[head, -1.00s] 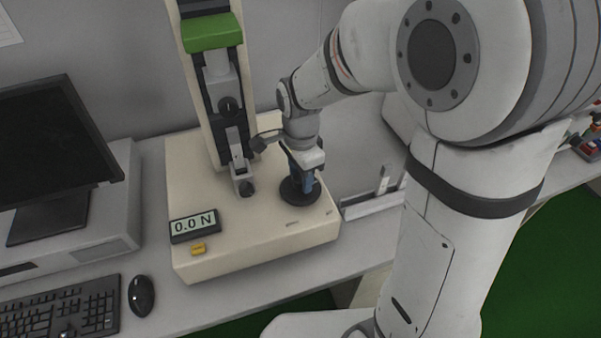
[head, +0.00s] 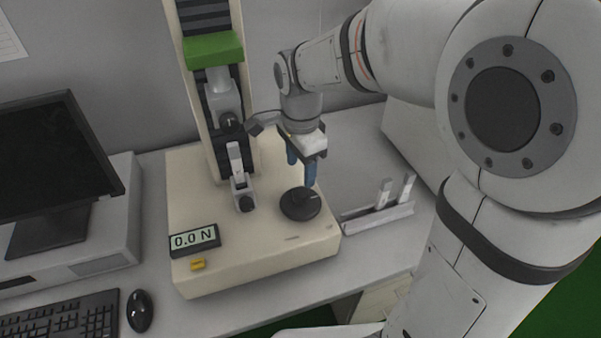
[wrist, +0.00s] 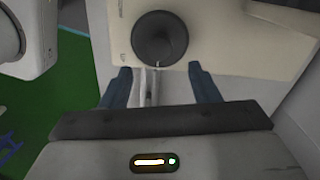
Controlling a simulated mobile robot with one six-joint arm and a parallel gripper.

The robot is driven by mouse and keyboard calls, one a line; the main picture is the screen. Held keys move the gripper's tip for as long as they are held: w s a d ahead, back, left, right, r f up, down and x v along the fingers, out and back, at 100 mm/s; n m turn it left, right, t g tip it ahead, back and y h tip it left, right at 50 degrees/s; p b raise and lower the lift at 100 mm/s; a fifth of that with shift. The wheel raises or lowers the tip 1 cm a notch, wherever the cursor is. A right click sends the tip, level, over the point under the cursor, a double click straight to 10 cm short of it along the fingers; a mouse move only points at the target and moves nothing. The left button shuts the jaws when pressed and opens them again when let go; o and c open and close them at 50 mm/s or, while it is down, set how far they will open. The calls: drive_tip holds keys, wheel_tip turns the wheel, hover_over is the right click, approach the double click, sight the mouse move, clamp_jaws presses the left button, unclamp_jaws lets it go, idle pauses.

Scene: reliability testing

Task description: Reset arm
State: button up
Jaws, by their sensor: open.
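My gripper (head: 301,172) has two blue fingers pointing down, spread apart with nothing between them. It hangs above the cream base of the test machine (head: 200,272), over the round black knob (head: 300,204). In the wrist view my gripper (wrist: 164,80) is open, and the black knob (wrist: 160,38) shows beyond the fingertips. My gripper looks clear of the knob.
The machine's column with a green block (head: 213,48) and clamp (head: 240,180) stands left of my gripper. The display (head: 195,240) reads 0.0 N. A rack (head: 378,218) with upright pale pieces is at right. A monitor (head: 55,150), keyboard (head: 60,318) and mouse (head: 139,311) are at left.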

idle(0.5)
drive_tip(key=s+d+r+n+t, duration=0.1)
drive_tip(key=s+d+n+t, duration=0.1)
drive_tip(key=s+d+n, duration=1)
drive_tip(key=shift+s+d+n+t, duration=0.15)
drive_tip(key=shift+s+n+t, duration=0.15)
drive_tip(key=shift+n, duration=0.1)
drive_tip(key=shift+w+r, duration=0.1)
idle(1.1)
